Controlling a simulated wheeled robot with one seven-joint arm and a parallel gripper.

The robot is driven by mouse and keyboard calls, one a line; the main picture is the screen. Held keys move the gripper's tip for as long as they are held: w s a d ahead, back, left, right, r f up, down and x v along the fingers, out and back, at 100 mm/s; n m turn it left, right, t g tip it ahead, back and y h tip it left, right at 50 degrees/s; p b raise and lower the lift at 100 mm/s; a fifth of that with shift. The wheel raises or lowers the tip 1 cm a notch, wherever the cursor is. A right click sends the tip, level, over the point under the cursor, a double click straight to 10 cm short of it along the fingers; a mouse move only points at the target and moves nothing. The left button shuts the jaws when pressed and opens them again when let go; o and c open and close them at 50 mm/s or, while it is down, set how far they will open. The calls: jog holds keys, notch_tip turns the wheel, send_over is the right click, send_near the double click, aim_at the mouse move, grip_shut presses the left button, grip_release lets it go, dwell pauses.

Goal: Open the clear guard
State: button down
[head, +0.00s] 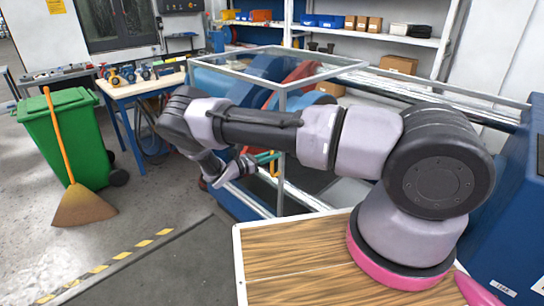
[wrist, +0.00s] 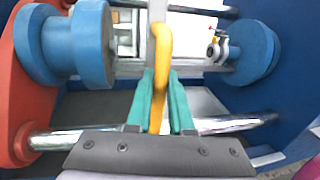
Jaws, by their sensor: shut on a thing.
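The clear guard (head: 283,88) is a see-through box with a grey frame. It stands over the blue and red machine in the middle of the head view and looks closed. My gripper (head: 267,158) is at the guard's near side, low by the front corner post. In the wrist view my gripper (wrist: 160,80) has its teal fingers shut on a yellow handle (wrist: 161,45). The handle runs upright between the fingers, and a pale frame bar shows behind it. My arm hides part of the guard's lower right side in the head view.
Blue cylinders (wrist: 92,45) and (wrist: 250,52) flank the handle, with a steel rod (wrist: 240,122) below. A green bin (head: 68,135) with a broom (head: 84,205) and a workbench (head: 150,88) stand left. A wooden top (head: 300,260) lies below my arm. Floor at left front is clear.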

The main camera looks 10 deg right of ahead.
jog(key=shift+w+a, duration=0.25)
jog(key=shift+w, duration=0.05)
jog(key=c, duration=0.8)
grip_release()
jog(key=v, duration=1)
jog(key=shift+s+a, duration=0.15)
jog(key=shift+a, duration=0.25)
jog(key=shift+r, duration=0.1)
